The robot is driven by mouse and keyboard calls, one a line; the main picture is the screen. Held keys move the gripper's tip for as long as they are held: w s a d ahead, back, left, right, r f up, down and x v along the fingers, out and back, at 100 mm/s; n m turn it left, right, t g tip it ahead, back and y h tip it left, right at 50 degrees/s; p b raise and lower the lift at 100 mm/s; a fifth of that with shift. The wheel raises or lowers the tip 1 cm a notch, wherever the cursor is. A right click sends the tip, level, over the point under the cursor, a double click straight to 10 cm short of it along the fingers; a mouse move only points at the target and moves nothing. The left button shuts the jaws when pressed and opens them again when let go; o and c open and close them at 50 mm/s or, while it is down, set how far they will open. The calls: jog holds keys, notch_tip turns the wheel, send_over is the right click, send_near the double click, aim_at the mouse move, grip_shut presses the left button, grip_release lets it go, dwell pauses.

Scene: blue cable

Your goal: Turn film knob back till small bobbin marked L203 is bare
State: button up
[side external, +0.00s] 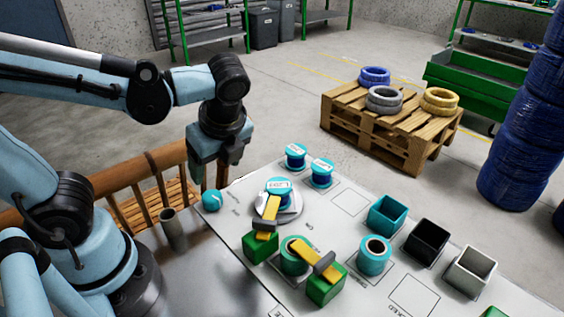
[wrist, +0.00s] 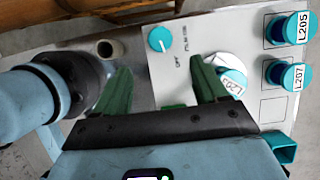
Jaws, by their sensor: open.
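The teal film knob (side external: 211,200) sits at the panel's left corner. In the wrist view the knob (wrist: 160,38) has a white mark on top and printed labels below it. The small bobbin marked L203 (side external: 279,186) has teal flanges and dark blue winding, and stands on a round grey plate (side external: 292,213). In the wrist view its label (wrist: 232,82) faces up, partly beside a finger. My gripper (side external: 222,176) is above the panel's left end, near the knob. In the wrist view its green fingers (wrist: 162,78) are spread apart with nothing between them.
Bobbins L205 (wrist: 291,28) and L207 (wrist: 290,75) stand near the panel edge. A teal spool (side external: 374,256), yellow arms on green blocks (side external: 325,286) and teal, black and white bins (side external: 470,271) fill the panel's right. A grey cup (side external: 172,229) stands left of the knob.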

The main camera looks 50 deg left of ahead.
aim_at(211, 196)
jog(key=shift+x, duration=5.85)
jog(key=c, duration=1.1)
jog(key=shift+o, duration=0.2)
jog(key=shift+n, duration=0.4)
jog(key=n+g, duration=0.1)
jog(key=n, duration=0.1)
jog(key=n+g, duration=0.1)
jog(key=n, duration=0.1)
jog(key=shift+w+n+h, duration=0.15)
jog(key=shift+n+h, duration=0.25)
jog(key=n, duration=0.2)
jog(key=n+g+h, duration=0.1)
jog(key=n, duration=0.2)
jog(key=shift+g, duration=0.3)
jog(key=shift+n, duration=0.3)
